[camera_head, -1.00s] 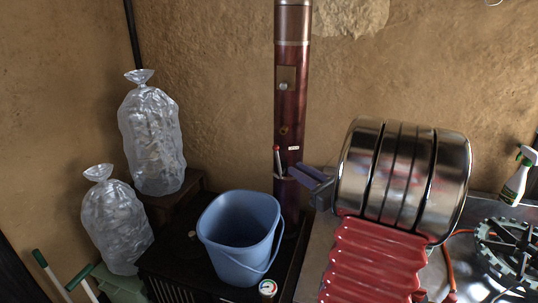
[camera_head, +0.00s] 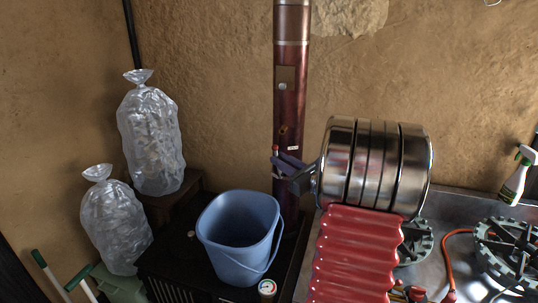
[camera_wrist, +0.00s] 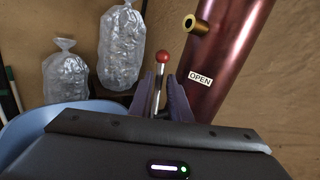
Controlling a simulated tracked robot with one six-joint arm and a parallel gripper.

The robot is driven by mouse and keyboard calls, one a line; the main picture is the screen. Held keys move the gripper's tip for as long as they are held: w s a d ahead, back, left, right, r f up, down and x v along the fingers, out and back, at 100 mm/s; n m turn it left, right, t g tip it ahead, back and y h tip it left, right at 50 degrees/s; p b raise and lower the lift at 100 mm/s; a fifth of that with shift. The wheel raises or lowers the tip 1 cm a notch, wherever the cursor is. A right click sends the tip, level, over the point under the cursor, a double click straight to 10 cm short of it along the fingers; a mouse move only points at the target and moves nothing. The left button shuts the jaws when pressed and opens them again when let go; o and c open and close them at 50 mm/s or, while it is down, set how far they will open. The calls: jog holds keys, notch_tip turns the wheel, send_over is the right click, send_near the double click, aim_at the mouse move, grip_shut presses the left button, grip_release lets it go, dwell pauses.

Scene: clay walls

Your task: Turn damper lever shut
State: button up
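The damper lever is a thin silver rod with a red ball knob (camera_wrist: 162,56), upright in the wrist view beside the dark red flue pipe (camera_wrist: 228,55). A white label reading "OPEN" (camera_wrist: 200,78) is on the pipe, right of the lever. My gripper (camera_wrist: 159,76) is open, with one purple finger on each side of the rod and the knob above the fingertips. Small gaps show between rod and fingers. In the head view, my gripper (camera_head: 277,163) is at the pipe (camera_head: 291,100); the fingers hide most of the lever, and its red knob (camera_head: 276,148) shows above them.
A blue bucket (camera_head: 239,232) stands on the black stove just left of the pipe. Two clear bags (camera_head: 152,140) are farther left. A metal counter (camera_head: 455,203) with a burner (camera_head: 510,250) and a spray bottle (camera_head: 517,176) is at the right.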

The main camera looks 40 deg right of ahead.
jog(key=w, duration=0.5)
jog(key=shift+w+d, duration=0.25)
jog(key=shift+w, duration=0.15)
jog(key=shift+c, duration=0.7)
grip_shut()
jog(key=shift+d, duration=0.1)
